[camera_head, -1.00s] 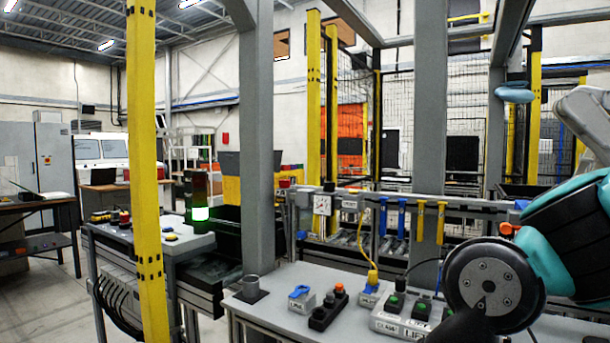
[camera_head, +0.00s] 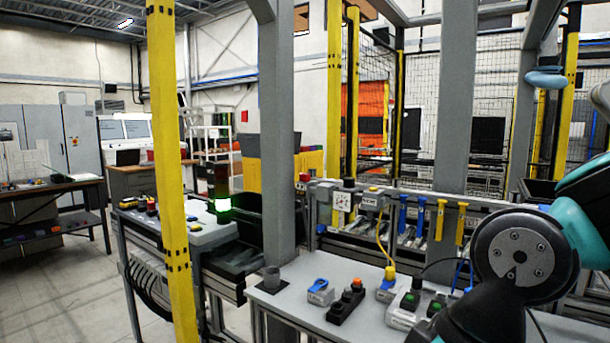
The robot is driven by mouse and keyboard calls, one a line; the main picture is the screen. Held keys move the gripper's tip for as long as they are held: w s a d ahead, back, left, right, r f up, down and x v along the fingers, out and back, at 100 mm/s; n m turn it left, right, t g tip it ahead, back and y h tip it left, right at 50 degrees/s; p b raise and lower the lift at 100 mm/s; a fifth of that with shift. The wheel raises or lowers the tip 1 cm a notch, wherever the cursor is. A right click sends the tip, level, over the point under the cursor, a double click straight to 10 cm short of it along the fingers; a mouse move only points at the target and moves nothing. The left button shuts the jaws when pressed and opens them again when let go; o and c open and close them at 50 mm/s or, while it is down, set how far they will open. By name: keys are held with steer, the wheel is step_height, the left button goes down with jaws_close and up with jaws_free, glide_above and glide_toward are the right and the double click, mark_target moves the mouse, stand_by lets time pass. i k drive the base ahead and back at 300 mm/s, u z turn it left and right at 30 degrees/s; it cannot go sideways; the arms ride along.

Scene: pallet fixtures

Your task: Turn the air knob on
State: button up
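I cannot read which control is the air knob. A grey box with a blue knob (camera_head: 320,288) sits on the near grey table (camera_head: 290,303). Another small box with a blue part (camera_head: 388,287) stands to its right, with a yellow cable rising from it. A round white gauge (camera_head: 343,201) stands on the unit behind, beside a grey labelled box (camera_head: 371,201) with a yellow top. My teal and black arm fills the lower right, right of these controls. My gripper is out of view.
A black button box (camera_head: 346,304) and a grey button box with green buttons (camera_head: 410,308) are on the near table. A grey post (camera_head: 279,150) rises behind the table's left end, and a yellow post (camera_head: 170,170) stands left. Open floor (camera_head: 75,290) is at lower left.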

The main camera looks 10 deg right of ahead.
mark_target(304, 177)
steer(key=k, duration=0.6)
steer(key=u, duration=0.8)
steer(key=i, duration=0.7)
steer(key=u, duration=0.7)
steer(key=i, duration=1.3)
steer(key=z, duration=0.6)
